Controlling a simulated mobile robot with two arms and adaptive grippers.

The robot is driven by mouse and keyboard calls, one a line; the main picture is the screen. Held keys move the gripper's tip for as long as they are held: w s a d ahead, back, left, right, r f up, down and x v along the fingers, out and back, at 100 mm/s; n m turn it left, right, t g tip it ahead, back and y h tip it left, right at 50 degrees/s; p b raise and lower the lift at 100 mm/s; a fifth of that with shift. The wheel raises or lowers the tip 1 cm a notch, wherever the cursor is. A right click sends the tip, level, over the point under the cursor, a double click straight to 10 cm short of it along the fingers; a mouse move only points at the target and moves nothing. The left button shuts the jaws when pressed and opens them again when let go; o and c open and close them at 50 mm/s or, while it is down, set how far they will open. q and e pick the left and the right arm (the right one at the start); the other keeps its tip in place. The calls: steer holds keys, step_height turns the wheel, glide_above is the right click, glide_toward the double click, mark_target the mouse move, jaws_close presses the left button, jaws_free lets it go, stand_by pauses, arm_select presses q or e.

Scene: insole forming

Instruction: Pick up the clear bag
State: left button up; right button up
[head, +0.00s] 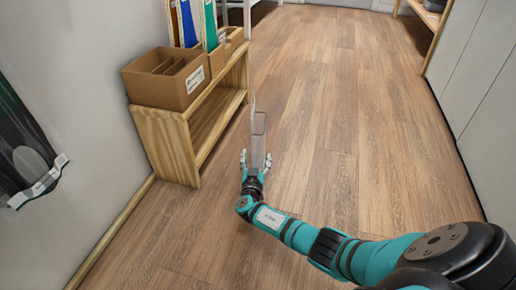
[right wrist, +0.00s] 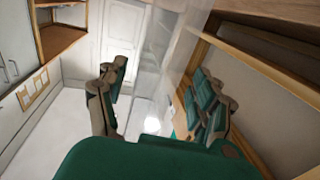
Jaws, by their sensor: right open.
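The clear bag (head: 259,128) is a thin, upright, see-through sheet near the middle of the head view, beside the wooden shelf. My right gripper (head: 256,161) is open, with one finger on each side of the bag's lower part. In the right wrist view, the see-through bag (right wrist: 150,60) stretches up between the two spread fingers of the right gripper (right wrist: 160,88). Whether a finger touches the bag, I cannot tell. What holds the bag up is not clear. My left gripper is not in view.
A low wooden shelf (head: 174,147) stands against the left wall, bearing a cardboard box (head: 168,91) and upright coloured folders (head: 188,22). A dark item with white labels (head: 38,186) hangs on the wall. Grey cabinets (head: 485,80) line the right. The wooden floor (head: 345,130) between is clear.

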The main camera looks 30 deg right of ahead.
steer(key=b+x, duration=0.2)
steer(key=x, duration=0.1)
steer(key=b+x, duration=0.1)
steer(key=x, duration=0.1)
steer(key=shift+d+f, duration=0.25)
steer(key=shift+d, duration=0.05)
steer(key=shift+c, duration=0.4)
